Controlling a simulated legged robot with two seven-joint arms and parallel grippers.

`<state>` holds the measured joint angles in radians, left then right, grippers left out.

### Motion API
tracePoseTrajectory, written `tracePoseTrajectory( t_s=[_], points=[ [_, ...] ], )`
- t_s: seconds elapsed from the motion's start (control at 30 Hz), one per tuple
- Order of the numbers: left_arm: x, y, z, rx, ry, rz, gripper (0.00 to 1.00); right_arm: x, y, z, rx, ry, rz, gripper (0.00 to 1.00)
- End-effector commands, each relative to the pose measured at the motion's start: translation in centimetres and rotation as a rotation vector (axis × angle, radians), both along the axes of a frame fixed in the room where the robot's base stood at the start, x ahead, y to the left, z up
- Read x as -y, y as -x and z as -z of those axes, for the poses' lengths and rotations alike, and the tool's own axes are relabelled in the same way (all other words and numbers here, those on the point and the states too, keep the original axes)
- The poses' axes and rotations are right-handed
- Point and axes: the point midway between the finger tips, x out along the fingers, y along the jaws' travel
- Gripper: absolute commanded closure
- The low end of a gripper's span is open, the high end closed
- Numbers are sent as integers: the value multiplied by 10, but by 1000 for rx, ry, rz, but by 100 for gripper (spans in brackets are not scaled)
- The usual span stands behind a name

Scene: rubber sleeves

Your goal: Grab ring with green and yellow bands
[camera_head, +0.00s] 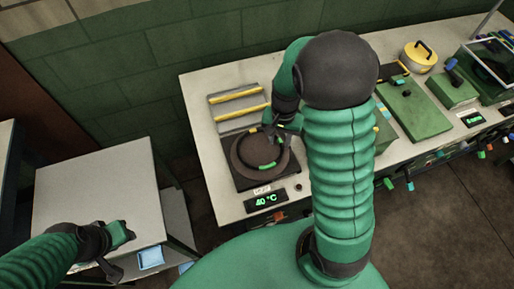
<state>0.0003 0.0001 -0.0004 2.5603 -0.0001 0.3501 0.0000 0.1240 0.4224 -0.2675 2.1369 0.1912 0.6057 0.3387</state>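A dark ring with green and yellow bands (282,165) lies on a round brown plate (240,160) on a dark heating unit. My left gripper (121,248) is at the lower left, over the front right of a grey side table, away from the ring. Its finger opening is unclear.
A display (266,200) reading 40 °C is at the bench's front edge. Yellow bars (238,95) lie on a grey rack behind the plate. My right arm hides the bench's middle. Green boxes (418,110) and a yellow pot (417,57) stand right. The grey side table (95,185) is mostly bare.

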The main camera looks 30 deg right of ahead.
Motion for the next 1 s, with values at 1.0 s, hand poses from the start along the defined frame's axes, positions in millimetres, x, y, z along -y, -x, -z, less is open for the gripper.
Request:
tracePoseTrajectory(
  t_s=[1.0],
  points=[
    [0,0,-1,0,0,1,64,-2,11,62,3,0,1,100]
  ],
)
